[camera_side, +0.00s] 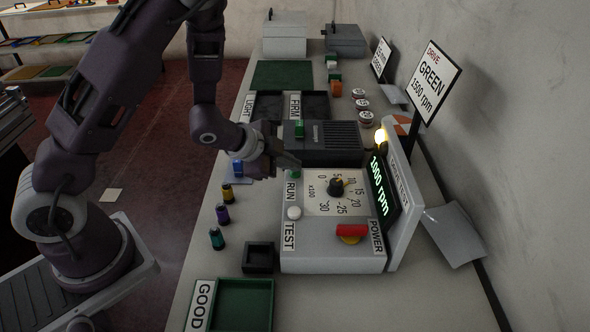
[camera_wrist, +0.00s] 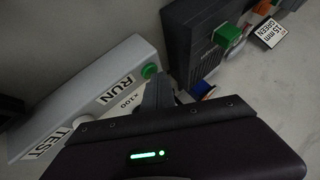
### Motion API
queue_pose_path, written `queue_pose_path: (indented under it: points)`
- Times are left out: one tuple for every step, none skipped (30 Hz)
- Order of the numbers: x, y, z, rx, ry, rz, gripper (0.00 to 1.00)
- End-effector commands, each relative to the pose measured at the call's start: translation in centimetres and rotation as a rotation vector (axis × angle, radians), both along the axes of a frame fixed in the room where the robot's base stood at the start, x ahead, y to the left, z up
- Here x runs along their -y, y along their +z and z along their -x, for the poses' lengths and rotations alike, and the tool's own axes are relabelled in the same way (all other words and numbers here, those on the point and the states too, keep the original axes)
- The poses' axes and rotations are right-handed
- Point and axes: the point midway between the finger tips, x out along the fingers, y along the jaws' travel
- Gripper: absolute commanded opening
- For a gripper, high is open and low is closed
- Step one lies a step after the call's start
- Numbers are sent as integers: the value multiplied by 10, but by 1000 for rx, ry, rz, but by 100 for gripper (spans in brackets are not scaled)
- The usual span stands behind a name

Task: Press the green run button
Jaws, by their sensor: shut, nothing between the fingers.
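The green run button (camera_side: 295,173) sits on the grey drive test box (camera_side: 330,262) beside the RUN label. In the wrist view the run button (camera_wrist: 149,71) shows just beyond my fingers. My gripper (camera_side: 293,163) is shut and empty, its tip very close to the button on the far side of it; I cannot tell if they touch. My gripper's fingers (camera_wrist: 158,93) partly show in the wrist view.
The box also carries a dial (camera_side: 336,187), a white TEST button (camera_side: 294,213) and a red POWER switch (camera_side: 352,230). A dark ribbed unit with a green block (camera_side: 299,130) stands behind. Several small cylinders (camera_side: 222,215) stand left. A sign (camera_side: 432,82) reads GREEN 1500 rpm.

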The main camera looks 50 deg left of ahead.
Motion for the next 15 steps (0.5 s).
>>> queue_pose_path:
  points:
    - [0, 0, 0, -1, 0, 0, 0]
    - [0, 0, 0, -1, 0, 0, 0]
    - [0, 0, 0, -1, 0, 0, 0]
    - [0, 0, 0, -1, 0, 0, 0]
    - [0, 0, 0, -1, 0, 0, 0]
    - [0, 0, 0, -1, 0, 0, 0]
    - [0, 1, 0, -1, 0, 0, 0]
    - [0, 2, 0, -1, 0, 0, 0]
    - [0, 4, 0, -1, 0, 1, 0]
    - [0, 5, 0, 1, 0, 1, 0]
    - [0, 7, 0, 1, 0, 1, 0]
    - [0, 10, 0, 0, 1, 1, 0]
    - [0, 11, 0, 0, 1, 2, 0]
    - [0, 14, 0, 2, 1, 2, 0]
    - [0, 16, 0, 1, 1, 2, 0]
